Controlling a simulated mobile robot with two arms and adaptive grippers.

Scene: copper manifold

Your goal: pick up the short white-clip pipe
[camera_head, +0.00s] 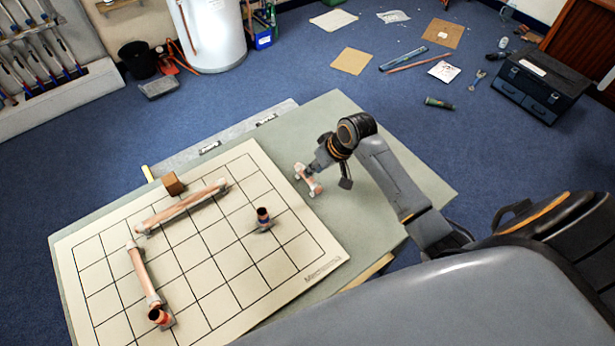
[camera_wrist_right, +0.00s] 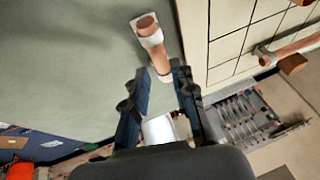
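The short copper pipe with white clips (camera_head: 308,180) lies on the grey-green table top, just right of the grid board. It also shows in the right wrist view (camera_wrist_right: 154,45), with one white clip at its far end and another white part low between my fingers. My right gripper (camera_head: 329,168) is over the pipe, with one finger standing apart on its right. In the right wrist view the two fingers of my right gripper (camera_wrist_right: 161,78) are spread on either side of the pipe. Contact cannot be told. My left gripper is not in view.
The cream grid board (camera_head: 285,275) carries two longer copper pipes (camera_head: 185,206) (camera_head: 142,270) and a short upright copper piece (camera_head: 263,217). A brown block (camera_head: 173,184) sits by its far edge.

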